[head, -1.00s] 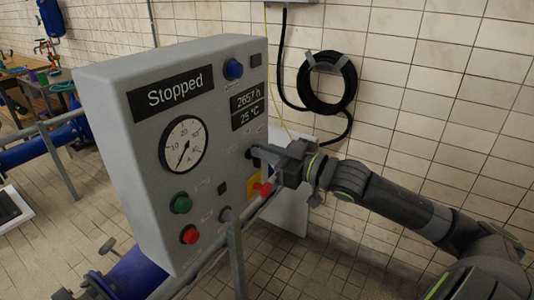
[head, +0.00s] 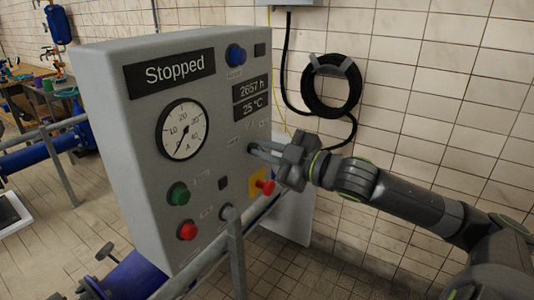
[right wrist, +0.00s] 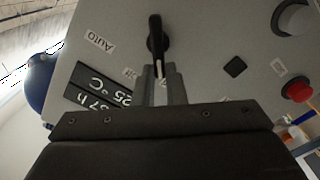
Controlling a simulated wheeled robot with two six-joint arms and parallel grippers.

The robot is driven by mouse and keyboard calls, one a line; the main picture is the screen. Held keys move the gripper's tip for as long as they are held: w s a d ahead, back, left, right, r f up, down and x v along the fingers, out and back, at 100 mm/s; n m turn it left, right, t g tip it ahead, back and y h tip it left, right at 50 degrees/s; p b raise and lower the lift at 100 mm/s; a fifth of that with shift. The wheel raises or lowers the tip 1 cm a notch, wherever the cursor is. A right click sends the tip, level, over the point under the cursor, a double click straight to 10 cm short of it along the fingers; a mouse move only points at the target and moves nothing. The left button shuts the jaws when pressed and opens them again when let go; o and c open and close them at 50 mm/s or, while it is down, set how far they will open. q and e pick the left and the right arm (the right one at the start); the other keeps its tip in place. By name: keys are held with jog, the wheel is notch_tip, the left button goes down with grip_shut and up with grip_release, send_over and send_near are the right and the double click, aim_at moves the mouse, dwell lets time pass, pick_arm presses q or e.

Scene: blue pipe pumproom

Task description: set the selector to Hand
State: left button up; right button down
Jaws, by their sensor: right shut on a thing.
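The selector is a black knob (right wrist: 156,36) with a lever on the grey control panel, seen in the right wrist view. A label reading AUTO (right wrist: 99,41) is to its left; another label beside the fingers is partly hidden. My right gripper (right wrist: 160,84) is shut on the selector's lever, which points down toward it in that view. In the head view my right gripper (head: 262,152) reaches the panel's right part, and its fingers cover much of the selector (head: 252,149). No Hand label is readable. My left gripper is not in view.
The panel (head: 146,130) has a Stopped display (head: 171,69), a gauge (head: 183,129), a blue knob (head: 236,54) and green (head: 178,195) and red (head: 188,231) buttons. A red emergency knob (head: 265,187) sits just below my gripper. A grey rail (head: 234,250) runs in front.

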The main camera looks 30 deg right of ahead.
dwell(0.4)
jog(key=c, duration=1.5)
grip_release()
jog(key=shift+w, duration=0.2)
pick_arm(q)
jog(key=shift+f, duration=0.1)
pick_arm(e)
jog(key=shift+s, duration=0.15)
